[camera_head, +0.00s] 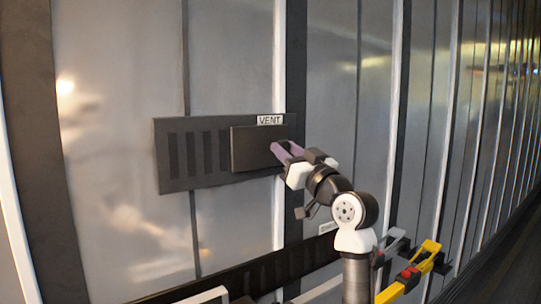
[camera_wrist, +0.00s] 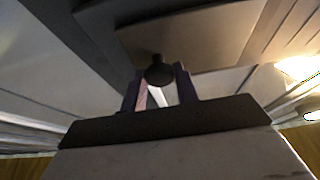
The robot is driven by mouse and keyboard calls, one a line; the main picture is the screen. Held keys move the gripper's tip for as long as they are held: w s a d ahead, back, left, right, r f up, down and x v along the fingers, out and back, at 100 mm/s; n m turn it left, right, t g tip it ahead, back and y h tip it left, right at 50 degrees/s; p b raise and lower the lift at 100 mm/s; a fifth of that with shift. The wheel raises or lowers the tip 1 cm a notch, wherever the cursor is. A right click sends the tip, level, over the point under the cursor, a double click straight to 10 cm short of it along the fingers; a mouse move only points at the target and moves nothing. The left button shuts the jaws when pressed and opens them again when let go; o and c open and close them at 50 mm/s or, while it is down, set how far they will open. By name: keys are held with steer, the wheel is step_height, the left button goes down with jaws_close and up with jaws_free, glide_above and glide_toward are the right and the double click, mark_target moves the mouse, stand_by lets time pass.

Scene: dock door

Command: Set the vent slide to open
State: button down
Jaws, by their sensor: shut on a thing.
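The vent (camera_head: 175,150) is a dark panel with vertical slots on the grey wall, under a white "VENT" label (camera_head: 270,120). Its slide plate (camera_head: 250,148) covers the right part of the panel, and several slots show to its left. My gripper (camera_head: 284,152) reaches the right end of the slide plate from the right. In the wrist view, a round dark knob (camera_wrist: 159,72) on the plate (camera_wrist: 190,38) sits between the purple fingertips. My gripper is shut on this knob. In the head view the knob is hidden by the fingers.
A second dark slotted panel (camera_head: 262,278) lies low on the wall, with a partly hidden label (camera_head: 327,228) above it. Yellow, red and grey handles (camera_head: 408,277) stick out at lower right. Vertical wall ribs (camera_head: 279,60) run behind. The space before the slots at left is clear.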

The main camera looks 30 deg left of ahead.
steer(key=shift+w+d, duration=0.15)
steer(key=shift+w, duration=0.05)
steer(key=c, duration=1.4)
jaws_free()
steer(key=shift+r, duration=0.1)
steer(key=shift+c, duration=0.2)
steer(key=o, duration=0.4)
steer(key=shift+w, duration=0.1)
steer(key=shift+s+d+f, duration=0.2)
steer(key=shift+f, duration=0.1)
steer(key=b+v, duration=0.5)
steer(key=v, duration=0.8)
steer(key=shift+s, duration=0.1)
